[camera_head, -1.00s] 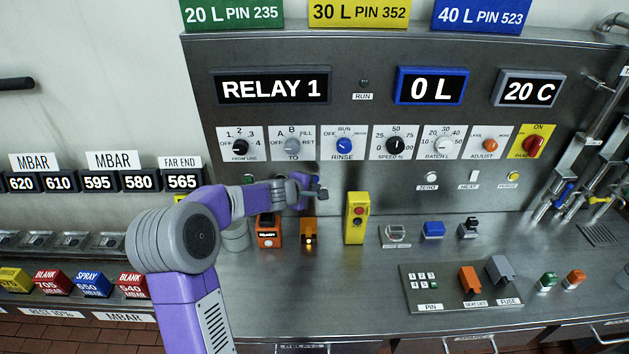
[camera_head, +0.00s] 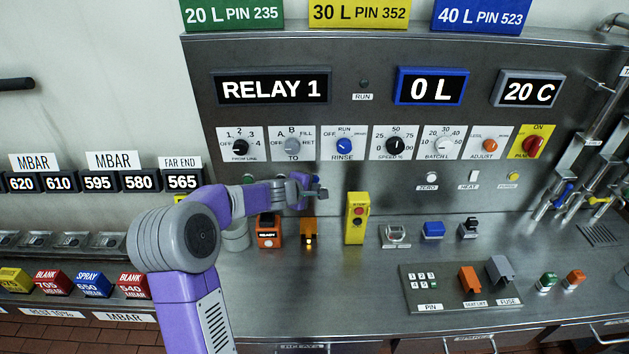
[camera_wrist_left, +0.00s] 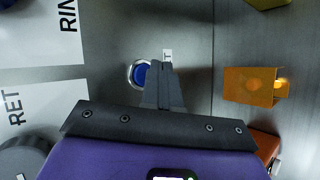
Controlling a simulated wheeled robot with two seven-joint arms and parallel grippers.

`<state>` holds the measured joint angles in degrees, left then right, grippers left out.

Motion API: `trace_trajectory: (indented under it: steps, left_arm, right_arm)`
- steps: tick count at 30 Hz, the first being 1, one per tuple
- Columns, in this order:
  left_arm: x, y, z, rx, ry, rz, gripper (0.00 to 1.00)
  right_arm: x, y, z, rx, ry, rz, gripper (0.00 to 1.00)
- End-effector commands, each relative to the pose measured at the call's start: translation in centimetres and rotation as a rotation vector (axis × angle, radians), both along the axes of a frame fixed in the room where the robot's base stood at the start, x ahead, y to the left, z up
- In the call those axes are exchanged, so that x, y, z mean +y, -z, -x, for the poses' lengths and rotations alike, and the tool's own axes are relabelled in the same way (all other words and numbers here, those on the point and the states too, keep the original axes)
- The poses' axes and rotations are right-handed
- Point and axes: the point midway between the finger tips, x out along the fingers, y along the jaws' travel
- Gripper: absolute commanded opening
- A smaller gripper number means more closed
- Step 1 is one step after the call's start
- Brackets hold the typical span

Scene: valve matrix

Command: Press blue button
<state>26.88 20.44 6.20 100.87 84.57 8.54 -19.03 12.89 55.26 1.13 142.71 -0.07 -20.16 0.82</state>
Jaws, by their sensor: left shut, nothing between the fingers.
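A round blue button (camera_wrist_left: 140,73) with a metal rim shows in the left wrist view on the grey panel, just left of my left gripper's fingertips. The fingers hide part of its right side. In the head view my left gripper (camera_head: 320,192) is in front of the lower panel, below the blue RINSE knob, and the button cannot be made out clearly there. In the left wrist view my left gripper (camera_wrist_left: 167,64) is shut and empty. Contact with the button cannot be told. My right gripper is not in view.
Below the gripper on the bench stand an orange READY box (camera_head: 268,230), a small orange bracket (camera_head: 309,232) with a light, and a yellow button box (camera_head: 357,217). A row of knobs, including the RINSE knob (camera_head: 344,146), is above. Bare bench lies in front.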

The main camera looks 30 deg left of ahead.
Motion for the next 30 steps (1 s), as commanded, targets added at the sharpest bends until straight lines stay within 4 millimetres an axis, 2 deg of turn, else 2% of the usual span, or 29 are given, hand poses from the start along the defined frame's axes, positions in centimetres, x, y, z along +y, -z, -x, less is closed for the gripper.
trace_trajectory:
  steps: [30]
  left_arm:
    - [0.59,-0.06,-1.03,-0.001,0.001,0.001,0.00]
  right_arm:
    - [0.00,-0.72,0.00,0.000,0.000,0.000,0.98]
